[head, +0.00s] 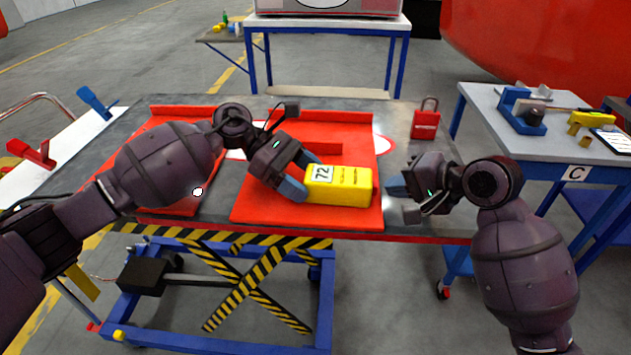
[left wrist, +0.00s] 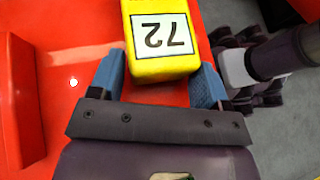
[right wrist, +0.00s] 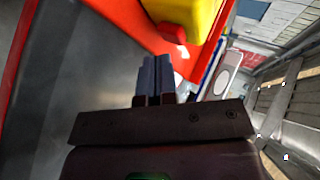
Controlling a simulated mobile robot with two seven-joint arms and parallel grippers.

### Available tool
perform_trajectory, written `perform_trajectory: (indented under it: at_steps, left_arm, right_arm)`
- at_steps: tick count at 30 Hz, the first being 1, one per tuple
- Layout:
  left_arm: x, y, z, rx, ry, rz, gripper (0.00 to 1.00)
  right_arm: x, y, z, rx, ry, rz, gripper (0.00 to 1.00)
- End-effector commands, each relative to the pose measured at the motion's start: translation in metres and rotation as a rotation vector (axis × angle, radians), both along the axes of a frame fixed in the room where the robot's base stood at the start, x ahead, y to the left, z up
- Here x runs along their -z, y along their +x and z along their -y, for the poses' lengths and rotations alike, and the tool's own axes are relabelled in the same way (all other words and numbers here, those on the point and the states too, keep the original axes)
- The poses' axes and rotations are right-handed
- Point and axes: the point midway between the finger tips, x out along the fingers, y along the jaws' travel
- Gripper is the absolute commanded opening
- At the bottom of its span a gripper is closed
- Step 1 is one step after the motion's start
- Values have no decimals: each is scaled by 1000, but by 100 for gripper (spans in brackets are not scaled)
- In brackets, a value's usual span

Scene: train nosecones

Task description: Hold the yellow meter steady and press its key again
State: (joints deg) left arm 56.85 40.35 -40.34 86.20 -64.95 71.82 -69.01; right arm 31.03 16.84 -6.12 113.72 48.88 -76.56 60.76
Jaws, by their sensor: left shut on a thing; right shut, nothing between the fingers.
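The yellow meter (head: 350,184) lies on the red panel near the table's front edge. It has a white label marked 72, which also shows on the meter in the left wrist view (left wrist: 162,70). My left gripper (head: 298,172) is shut on the meter's left end, with a blue finger on either side. The meter has a red key (right wrist: 172,33) on its right end, seen in the right wrist view. My right gripper (head: 396,198) is shut and empty, a short gap to the right of the meter. Its closed fingertips (right wrist: 156,62) point towards the key end.
The red panel (head: 255,208) has raised edges and lies on the dark lift table (head: 290,98). A red padlock (head: 426,122) stands at the table's right. A side table (head: 545,165) marked C holds tools.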

Motion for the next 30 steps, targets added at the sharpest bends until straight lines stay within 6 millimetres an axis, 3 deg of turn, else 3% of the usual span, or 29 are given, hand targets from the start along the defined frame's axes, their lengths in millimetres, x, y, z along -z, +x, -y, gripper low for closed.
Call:
perform_trajectory:
  at_steps: [11,30]
  left_arm:
    - [2,0,0,0,1,-1,57]
    - [1,0,0,0,1,-1,57]
  right_arm:
    - [1,0,4,1,0,-1,0]
    - [1,-1,53,2,-1,-2,0]
